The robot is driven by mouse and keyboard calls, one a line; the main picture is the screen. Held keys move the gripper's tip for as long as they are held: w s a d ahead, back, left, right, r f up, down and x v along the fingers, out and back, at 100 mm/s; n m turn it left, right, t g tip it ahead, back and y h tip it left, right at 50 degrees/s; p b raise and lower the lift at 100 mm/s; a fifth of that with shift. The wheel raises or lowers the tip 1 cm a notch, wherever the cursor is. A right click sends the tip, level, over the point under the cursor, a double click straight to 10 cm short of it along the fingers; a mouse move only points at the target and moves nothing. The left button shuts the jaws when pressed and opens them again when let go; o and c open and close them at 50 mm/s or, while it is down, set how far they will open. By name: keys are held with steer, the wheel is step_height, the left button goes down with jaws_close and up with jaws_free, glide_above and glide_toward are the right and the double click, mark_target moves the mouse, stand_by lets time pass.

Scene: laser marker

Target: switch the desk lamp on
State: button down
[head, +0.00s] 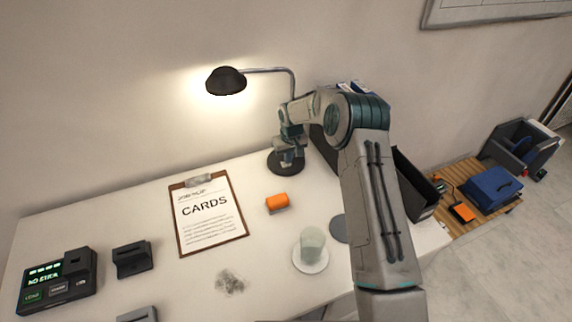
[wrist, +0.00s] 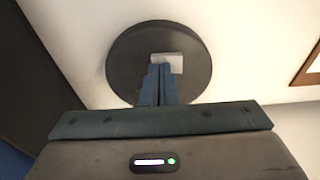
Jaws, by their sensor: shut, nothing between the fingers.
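The desk lamp has a black shade (head: 226,80) on a thin curved arm, and its bulb is lit, with a bright glow on the wall behind it. Its round dark base (head: 272,163) stands on the white table near the wall. In the wrist view the base (wrist: 125,65) fills the upper middle, with a light grey rectangular switch (wrist: 176,62) on it. My gripper (wrist: 160,68) is shut, and its fingertips overlap the left part of the switch. I cannot tell whether they touch it. In the head view my gripper (head: 288,160) is over the base, partly hiding it.
An orange block (head: 276,203) and a clipboard (head: 209,214) lie left of my arm. A glass (head: 312,243) stands on a white saucer (head: 311,268) near the front. A black device (head: 58,283) with a green display is at the left. A dark bin (head: 414,187) is right of my arm.

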step_height(320, 180, up, 7)
steer(key=p, duration=0.2)
steer(key=shift+p, duration=0.3)
stand_by(0.4)
stand_by(0.4)
